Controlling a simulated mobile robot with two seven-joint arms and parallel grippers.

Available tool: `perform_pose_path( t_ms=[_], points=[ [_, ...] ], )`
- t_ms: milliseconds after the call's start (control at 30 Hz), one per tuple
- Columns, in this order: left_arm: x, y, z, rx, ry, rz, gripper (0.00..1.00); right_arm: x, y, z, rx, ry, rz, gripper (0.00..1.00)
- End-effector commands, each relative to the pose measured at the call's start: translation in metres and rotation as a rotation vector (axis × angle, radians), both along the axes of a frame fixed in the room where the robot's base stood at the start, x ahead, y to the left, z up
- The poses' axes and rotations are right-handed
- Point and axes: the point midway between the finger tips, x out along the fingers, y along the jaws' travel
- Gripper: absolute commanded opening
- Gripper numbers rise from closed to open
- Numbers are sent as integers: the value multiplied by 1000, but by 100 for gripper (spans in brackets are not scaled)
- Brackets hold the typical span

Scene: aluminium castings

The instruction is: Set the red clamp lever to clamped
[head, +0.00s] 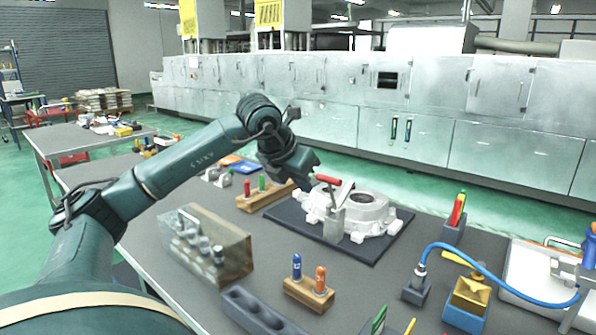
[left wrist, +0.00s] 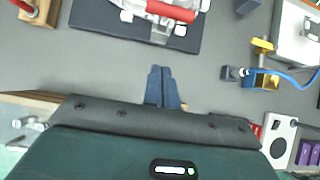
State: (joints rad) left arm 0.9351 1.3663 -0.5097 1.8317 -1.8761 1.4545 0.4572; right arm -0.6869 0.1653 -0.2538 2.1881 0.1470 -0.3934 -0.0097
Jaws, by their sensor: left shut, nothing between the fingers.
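The red clamp lever (head: 327,180) sits on top of a grey clamp post (head: 334,222) at the front of the pale aluminium casting (head: 375,212). Its red handle lies roughly level, and it also shows at the top of the left wrist view (left wrist: 171,12). The casting rests on a dark mat (head: 384,252). My left gripper (head: 309,174) is just behind and left of the lever in the head view. In the left wrist view its fingers (left wrist: 161,76) are together and empty, apart from the red handle. My right gripper is not in view.
A clear box of metal parts (head: 232,255) stands front left. A wooden block (head: 293,292) with blue and orange handles stands in front. Another wooden block (head: 256,204) stands left of the mat. A blue hose (head: 475,262) arches at right.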

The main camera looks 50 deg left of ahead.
Motion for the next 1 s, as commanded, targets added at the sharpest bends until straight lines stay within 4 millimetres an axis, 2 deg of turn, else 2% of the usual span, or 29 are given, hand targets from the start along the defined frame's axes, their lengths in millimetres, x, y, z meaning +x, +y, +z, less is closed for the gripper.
perform_pose_path(
  t_ms=[100, 200, 300, 500, 1000],
  points=[
    [16, 1, -22, -3, 2, 0, 0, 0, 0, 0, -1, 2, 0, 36],
    [28, 2, -33, -3, 0, -1, 0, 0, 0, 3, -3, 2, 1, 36],
    [44, 4, -21, -4, -4, 1, 0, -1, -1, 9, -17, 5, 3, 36],
    [59, 6, -17, 0, -3, 1, 0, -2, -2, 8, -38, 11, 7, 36],
    [64, 7, -15, 0, -1, 1, 0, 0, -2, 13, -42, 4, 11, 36]
  ],
)
